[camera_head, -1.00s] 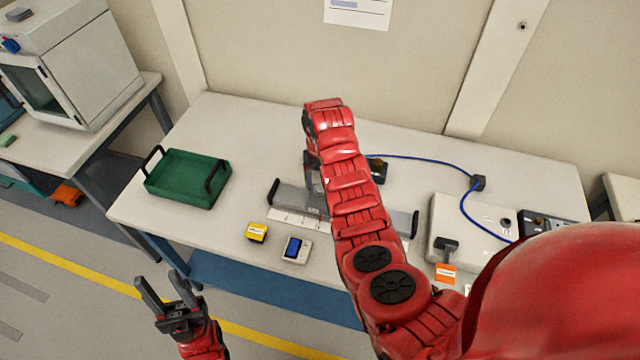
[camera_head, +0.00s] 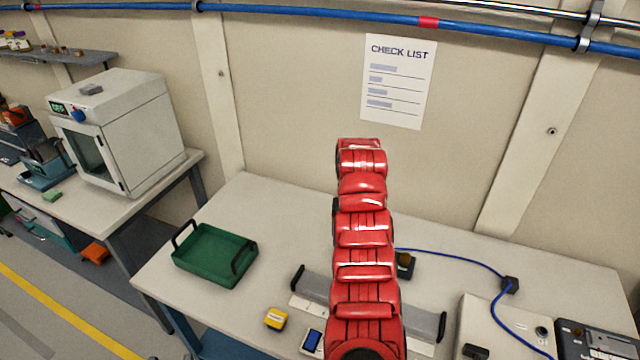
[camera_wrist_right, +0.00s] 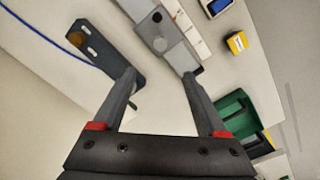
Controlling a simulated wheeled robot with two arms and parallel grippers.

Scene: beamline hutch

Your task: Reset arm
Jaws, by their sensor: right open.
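My right arm (camera_head: 362,240) reaches up and away over the middle of the workbench in the head view, and it hides its own gripper there. In the right wrist view my right gripper (camera_wrist_right: 159,74) is open, with nothing between its fingers. Beyond its fingertips lie a grey rail fixture (camera_wrist_right: 165,35) with a round knob and a dark slotted bracket (camera_wrist_right: 103,52). The grey fixture (camera_head: 318,288) also shows in the head view, partly covered by the arm. My left gripper is out of view.
On the workbench (camera_head: 265,205) are a green tray (camera_head: 215,285), a yellow box (camera_head: 276,319), a small meter (camera_head: 312,341) and a blue cable (camera_head: 455,256). A white oven (camera_head: 150,125) stands on the left table. A checklist (camera_head: 397,80) hangs on the wall behind.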

